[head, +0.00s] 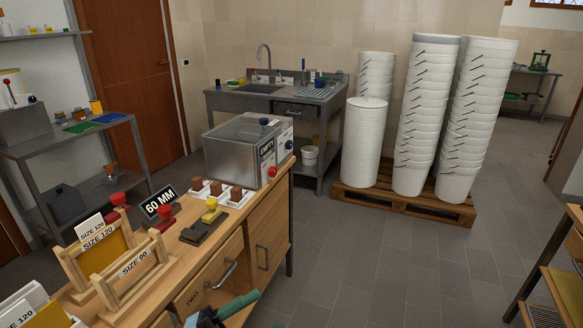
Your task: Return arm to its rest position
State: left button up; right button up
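White bucket stacks (420,115) fill a pallet (400,205). Tiled floor (400,270) right of the bench is clear.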

pick_arm(q)
jog(key=s+a+f+n+t+y, duration=0.25)
jog(key=a+f+n+y, duration=0.25)
jog(key=f+n+y, duration=0.3)
jog(key=s+a+f+n+t+y, duration=0.2)
jog(key=a+f+n+t+y, duration=0.2)
jog(key=f+n+y, duration=0.45)
jog(key=s+a+f+n+g+y, duration=0.1)
jog(key=s+a+f+n+g, duration=0.1)
jog(key=s+f, duration=0.5)
jog(key=s+a+f+n+g+y, duration=0.1)
jog(key=s+a+f+n+g, duration=0.2)
jog(key=s+f, duration=0.5)
jog(key=shift+s+a+f+n+g, duration=0.25)
jog(key=shift+s+n+g, duration=0.5)
jog(key=shift+s+n, duration=0.4)
